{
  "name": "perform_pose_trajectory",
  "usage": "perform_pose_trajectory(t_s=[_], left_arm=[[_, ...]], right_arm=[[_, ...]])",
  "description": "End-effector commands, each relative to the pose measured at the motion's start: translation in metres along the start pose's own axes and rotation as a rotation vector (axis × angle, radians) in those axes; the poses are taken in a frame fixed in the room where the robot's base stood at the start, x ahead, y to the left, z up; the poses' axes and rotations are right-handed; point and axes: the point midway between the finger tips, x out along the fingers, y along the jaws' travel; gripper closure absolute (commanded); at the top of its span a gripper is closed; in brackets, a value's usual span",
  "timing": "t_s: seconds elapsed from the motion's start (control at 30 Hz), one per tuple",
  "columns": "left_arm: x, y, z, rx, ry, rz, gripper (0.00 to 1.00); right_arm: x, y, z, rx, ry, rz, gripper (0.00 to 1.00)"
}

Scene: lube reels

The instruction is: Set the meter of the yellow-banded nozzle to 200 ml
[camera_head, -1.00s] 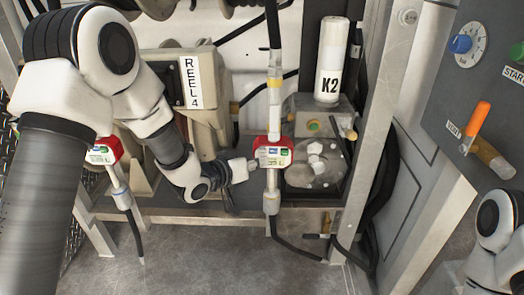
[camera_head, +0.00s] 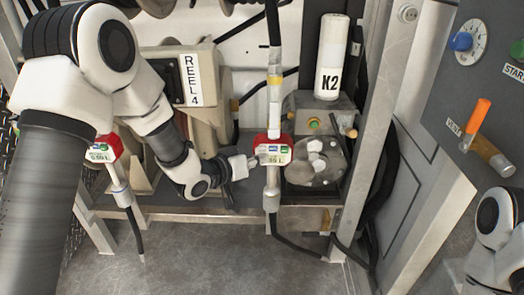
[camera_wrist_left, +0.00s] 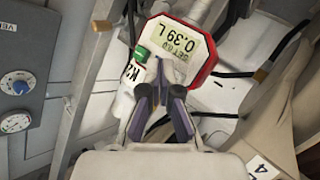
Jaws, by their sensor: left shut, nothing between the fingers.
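The yellow-banded nozzle hangs upright in the head view, with a yellow band (camera_head: 274,82) above its red-framed meter (camera_head: 272,150). In the left wrist view the meter (camera_wrist_left: 180,42) fills the upper middle, its display upside down and seeming to read 0.39 L. A green button (camera_wrist_left: 141,54) shows at its edge; the blue button seen in the head view is mostly hidden by the fingers in the wrist view. My left gripper (camera_head: 250,162) is shut and empty, its tips (camera_wrist_left: 160,68) at the meter's button side. I cannot tell whether they touch it. My right gripper is out of view.
A second red meter (camera_head: 102,150) hangs at the left, partly behind my left arm. The K2 canister (camera_head: 330,62) stands behind on a metal unit. A control panel (camera_head: 475,80) with an orange-handled valve (camera_head: 478,115) is at the right. Frame posts stand close by.

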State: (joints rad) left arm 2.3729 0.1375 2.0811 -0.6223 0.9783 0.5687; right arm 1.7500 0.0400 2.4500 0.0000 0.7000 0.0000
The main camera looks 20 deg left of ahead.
Motion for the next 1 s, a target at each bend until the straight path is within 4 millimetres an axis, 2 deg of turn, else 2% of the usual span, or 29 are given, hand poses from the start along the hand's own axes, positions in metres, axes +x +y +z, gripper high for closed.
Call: perform_pose_trajectory(t_s=[1.0], left_arm=[[0.0063, -0.0046, -0.0051, 0.000, 0.000, 0.000, 1.00]], right_arm=[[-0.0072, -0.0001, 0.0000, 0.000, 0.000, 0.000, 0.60]])
